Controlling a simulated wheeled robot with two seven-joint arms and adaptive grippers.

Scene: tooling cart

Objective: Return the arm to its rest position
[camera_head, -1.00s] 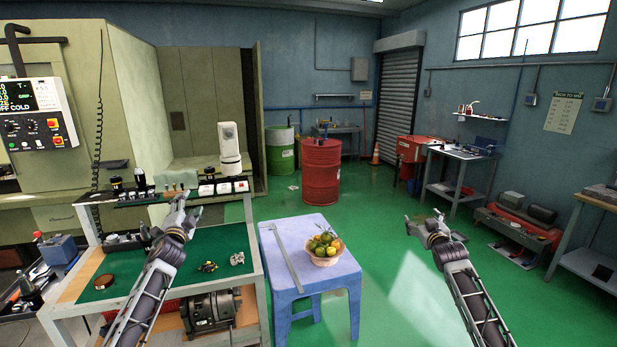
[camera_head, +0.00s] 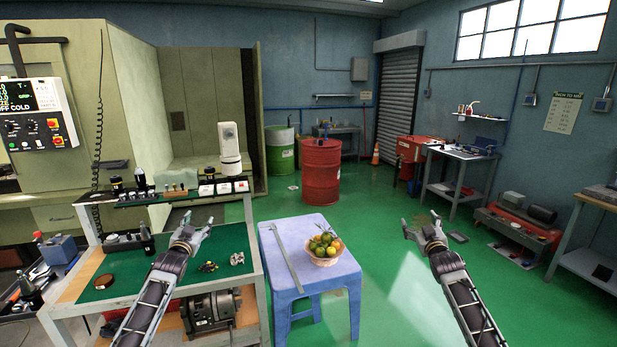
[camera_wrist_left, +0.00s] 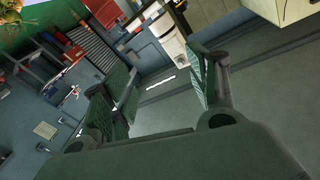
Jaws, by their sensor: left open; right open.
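My left gripper (camera_head: 197,224) is open and empty in the head view, raised above the green-topped cart (camera_head: 130,262). It hides part of the cart's top. In the left wrist view its two fingers (camera_wrist_left: 165,95) stand wide apart with nothing between them. My right gripper (camera_head: 422,226) is open and empty, held over the green floor to the right of the blue stool.
A blue stool (camera_head: 330,283) with a bowl of fruit (camera_head: 325,250) and a long metal tool (camera_head: 286,258) stands between my arms. Small parts lie on the cart, and its raised shelf (camera_head: 185,195) holds several items.

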